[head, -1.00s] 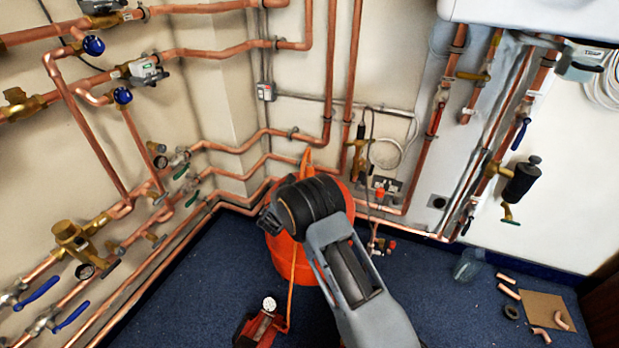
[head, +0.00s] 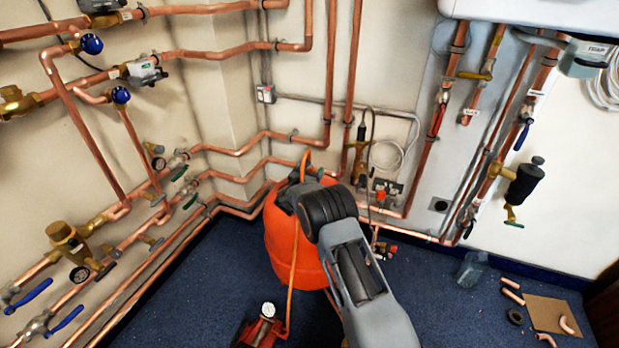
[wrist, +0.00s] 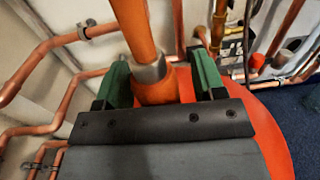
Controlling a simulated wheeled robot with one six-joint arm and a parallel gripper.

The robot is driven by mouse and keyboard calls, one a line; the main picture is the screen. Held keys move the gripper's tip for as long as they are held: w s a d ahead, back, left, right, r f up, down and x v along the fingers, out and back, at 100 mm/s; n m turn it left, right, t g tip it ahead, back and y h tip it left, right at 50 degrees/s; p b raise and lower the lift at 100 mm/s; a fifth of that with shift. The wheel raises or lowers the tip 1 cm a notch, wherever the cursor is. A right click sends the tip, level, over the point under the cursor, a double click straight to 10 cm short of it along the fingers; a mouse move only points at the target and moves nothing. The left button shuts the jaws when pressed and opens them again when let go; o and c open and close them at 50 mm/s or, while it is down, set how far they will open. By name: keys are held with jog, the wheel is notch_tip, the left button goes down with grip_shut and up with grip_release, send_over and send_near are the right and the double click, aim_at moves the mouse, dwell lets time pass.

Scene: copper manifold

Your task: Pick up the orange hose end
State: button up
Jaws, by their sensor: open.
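The orange hose end (head: 304,165) stands up above the orange-red drum (head: 283,240) near the room's corner. In the wrist view, the hose end (wrist: 154,88) is a thick orange piece with a silver collar, between the two green fingers of my gripper (wrist: 163,72). The gripper is open, with visible gaps on both sides of the hose. In the head view, my gripper (head: 296,185) is at the drum's top, partly hidden by my black wrist. The orange hose runs down the drum's front to a red pump with a gauge (head: 264,325).
Copper pipes (head: 240,145) with valves line the walls behind and left of the drum. A socket box (head: 386,186) and pipe fittings are close to its right. Pipe offcuts and a cardboard piece (head: 548,313) lie on the blue floor at right. The floor left of the drum is clear.

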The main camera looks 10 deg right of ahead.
jog(key=shift+c, duration=0.4)
jog(key=c, duration=1)
jog(key=shift+c, duration=0.2)
jog(key=shift+r, duration=0.1)
notch_tip(320, 180, up, 4)
jog(key=shift+a+f+p, duration=0.1)
jog(key=shift+f+p, duration=0.05)
jog(key=shift+p, duration=0.65)
jog(key=s+a+r+p, duration=0.3)
jog(key=s+r, duration=0.6)
jog(key=s, duration=0.4)
jog(key=shift+s+a, duration=0.15)
jog(key=shift+a, duration=0.45)
jog(key=shift+r, duration=0.2)
